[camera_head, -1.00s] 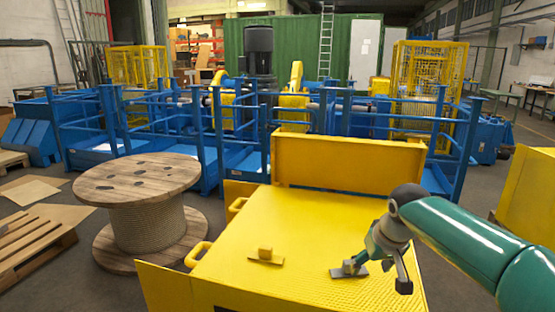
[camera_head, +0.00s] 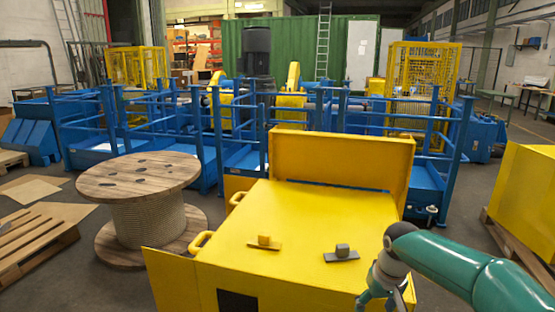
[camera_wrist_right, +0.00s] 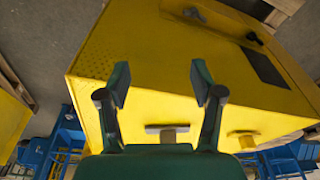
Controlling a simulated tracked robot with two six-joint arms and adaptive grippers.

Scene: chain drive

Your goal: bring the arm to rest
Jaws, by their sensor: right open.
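My right gripper (camera_head: 382,298) is at the front right of the yellow cabinet (camera_head: 290,212), partly cut off by the picture's bottom edge. In the wrist view its two fingers (camera_wrist_right: 160,82) stand wide apart with nothing between them. A flat plate with a grey knob (camera_head: 341,252) lies on the cabinet top, clear of the gripper. A similar plate with a yellow knob (camera_head: 264,242) lies to its left. Both also show in the wrist view, the grey-knobbed one (camera_wrist_right: 167,131) nearer the fingers' middle and the yellow-knobbed one (camera_wrist_right: 244,139) to the right. My left gripper is not visible.
The cabinet's raised yellow back panel (camera_head: 342,171) stands behind its top. A wooden cable spool (camera_head: 140,205) stands to the left. Blue railings (camera_head: 215,140) run behind. Another yellow box (camera_head: 525,200) stands at the right, with grey floor between.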

